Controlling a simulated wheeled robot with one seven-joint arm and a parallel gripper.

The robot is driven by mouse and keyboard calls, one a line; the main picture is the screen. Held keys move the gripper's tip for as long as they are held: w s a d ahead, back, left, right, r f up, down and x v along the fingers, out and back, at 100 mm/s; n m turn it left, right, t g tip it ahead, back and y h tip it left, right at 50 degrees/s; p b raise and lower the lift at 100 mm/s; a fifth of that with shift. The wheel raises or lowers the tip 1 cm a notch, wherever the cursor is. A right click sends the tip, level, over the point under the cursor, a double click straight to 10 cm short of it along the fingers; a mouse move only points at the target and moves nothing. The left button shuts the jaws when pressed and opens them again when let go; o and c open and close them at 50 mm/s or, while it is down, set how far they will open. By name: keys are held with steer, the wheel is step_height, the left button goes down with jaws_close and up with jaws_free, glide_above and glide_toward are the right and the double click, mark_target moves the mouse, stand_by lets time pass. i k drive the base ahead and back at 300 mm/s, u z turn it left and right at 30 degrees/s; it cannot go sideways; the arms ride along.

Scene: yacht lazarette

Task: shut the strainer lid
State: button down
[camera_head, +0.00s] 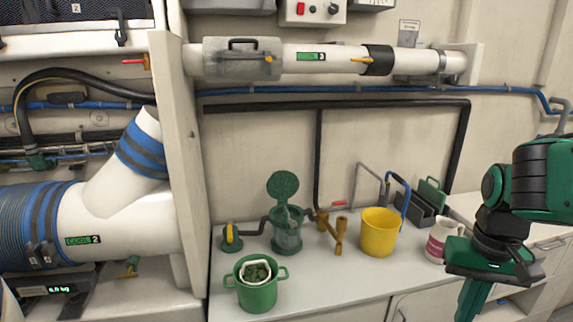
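The strainer (287,238) is a dark green, partly see-through pot on the counter, against the back wall. Its round, perforated green lid (283,186) stands up open above the pot's back rim. My gripper (472,304) is at the lower right, well to the right of the strainer and apart from it. It points down, and only one green finger shows clearly. Whether it is open or shut cannot be made out.
A green bucket (257,297) stands in front of the strainer. A yellow valve (231,238) is at its left. Brass fittings (338,238), a yellow bucket (379,236) and a mug (440,238) lie between strainer and gripper. A pipe (330,60) runs above.

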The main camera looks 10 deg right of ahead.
mark_target(282, 184)
steer(key=z, duration=0.05)
steer(key=i, duration=1)
steer(key=u, duration=0.05)
